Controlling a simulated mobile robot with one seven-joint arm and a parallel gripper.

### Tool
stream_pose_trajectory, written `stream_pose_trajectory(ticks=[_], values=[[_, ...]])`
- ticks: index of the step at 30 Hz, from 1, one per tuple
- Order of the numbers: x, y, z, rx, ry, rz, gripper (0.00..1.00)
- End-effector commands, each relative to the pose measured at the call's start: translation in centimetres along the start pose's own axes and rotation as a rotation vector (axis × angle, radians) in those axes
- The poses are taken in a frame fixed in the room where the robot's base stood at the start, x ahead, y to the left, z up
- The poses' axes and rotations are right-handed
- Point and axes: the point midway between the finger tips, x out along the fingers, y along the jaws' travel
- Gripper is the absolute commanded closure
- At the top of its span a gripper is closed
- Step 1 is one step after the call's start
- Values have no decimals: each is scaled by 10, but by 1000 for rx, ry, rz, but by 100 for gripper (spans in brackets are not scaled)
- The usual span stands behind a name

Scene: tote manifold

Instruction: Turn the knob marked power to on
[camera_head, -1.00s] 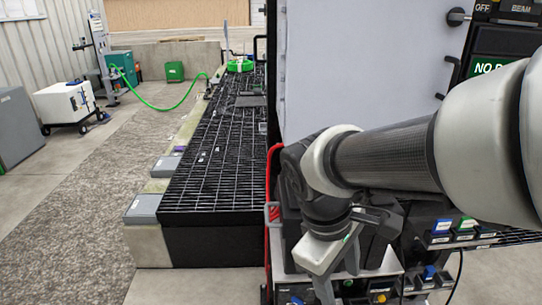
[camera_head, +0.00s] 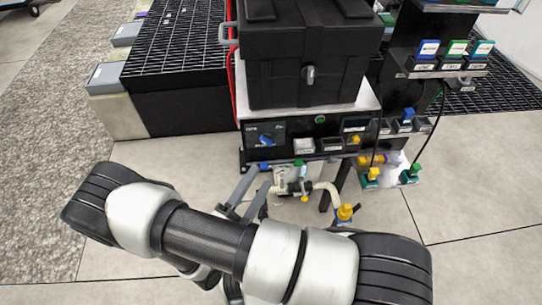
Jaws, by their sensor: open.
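A blue knob (camera_head: 266,140) sits on a dark panel (camera_head: 252,131) at the left of the front row under the black case. Its pointer looks tilted. The panel's small lettering is too blurred to read, so I cannot tell whether it says power. My gripper (camera_head: 261,178) shows partly past my arm, with two grey fingers apart, pointing up toward the panel. It is open and empty, just below the blue knob in the picture. I see no contact with the knob. My arm hides the gripper's base.
The black case (camera_head: 300,50) with a silver latch stands above the panel row. Yellow-handled valve parts (camera_head: 345,212) and a pale hose lie below right. Labelled coloured blocks (camera_head: 455,48) sit on a shelf at right.

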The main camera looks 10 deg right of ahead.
Motion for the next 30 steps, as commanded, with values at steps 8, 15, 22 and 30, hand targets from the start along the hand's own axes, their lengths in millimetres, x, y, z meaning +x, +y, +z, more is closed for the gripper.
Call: stream_pose_trajectory(ticks=[8,15,22,30], values=[[-44,64,31,-297,-251,-219,45],[-26,62,37,-316,-261,-232,45],[20,54,51,-315,-259,-231,45],[75,44,68,-313,-258,-229,45]])
